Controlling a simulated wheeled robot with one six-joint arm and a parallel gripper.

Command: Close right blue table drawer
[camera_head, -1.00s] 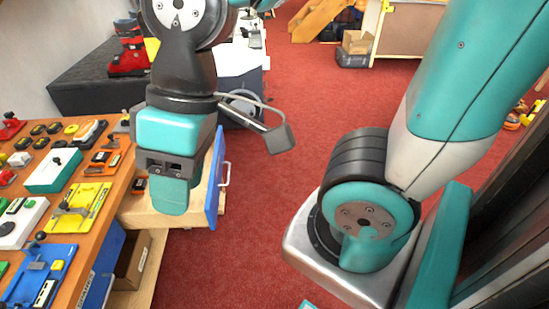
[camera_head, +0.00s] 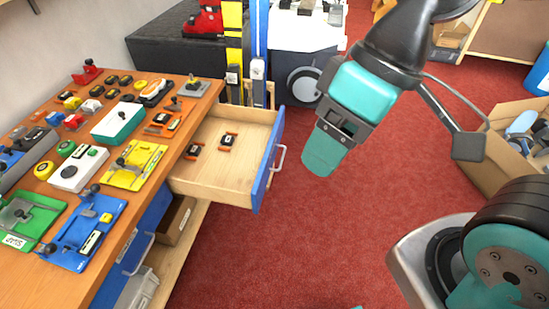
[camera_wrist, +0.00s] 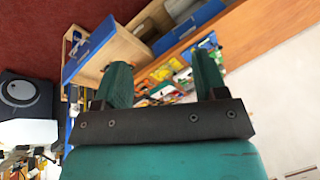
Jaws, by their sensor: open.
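The right blue table drawer is pulled out from the bench, its wooden tray (camera_head: 215,180) showing and its blue front (camera_head: 266,165) facing right. Its pale handle (camera_head: 279,158) is on the outer face. Two small black and orange parts lie inside. My gripper (camera_head: 322,155) is to the right of the drawer front, apart from it in the picture, pointing down. Its fingers overlap in the head view. In the wrist view my gripper (camera_wrist: 160,62) shows two teal fingers spread with nothing between them, and the blue drawer front (camera_wrist: 86,48) lies beyond the left finger.
The wooden bench top (camera_head: 145,190) at left carries many coloured fixtures. A lower blue drawer (camera_head: 130,250) is under it. Coloured skis (camera_head: 256,50) stand behind the open drawer. A cardboard box (camera_head: 490,165) is at the right. Red carpet (camera_head: 315,240) is clear in front of the drawer.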

